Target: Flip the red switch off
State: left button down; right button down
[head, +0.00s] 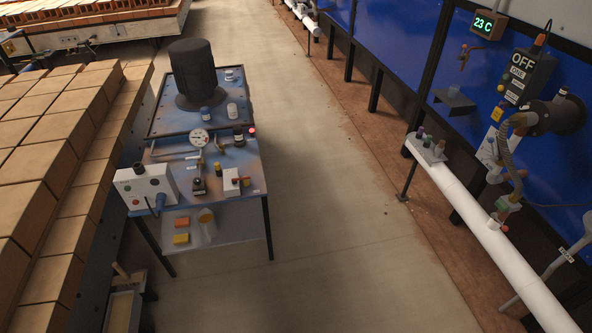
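No gripper of mine shows in the head view. On the work table (258,215) left of centre, a small white box (231,187) has a red-orange lever-like part (238,181) on it. This may be the red switch; its on or off position is too small to tell. A small red knob or light (252,130) shows at the table's back right edge. A white control box (148,192) with coloured buttons is at the table's front left corner.
Stacked bricks (40,150) fill the left side. A white pipe (475,215) runs along the blue wall (400,60) at right. The concrete floor (330,200) between table and pipe is clear.

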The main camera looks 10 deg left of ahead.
aim_at(234, 180)
jog(key=z, duration=0.45)
jog(key=i, duration=1.25)
jog(key=u, duration=1.05)
jog(key=i, duration=0.2)
jog(key=u, duration=0.15)
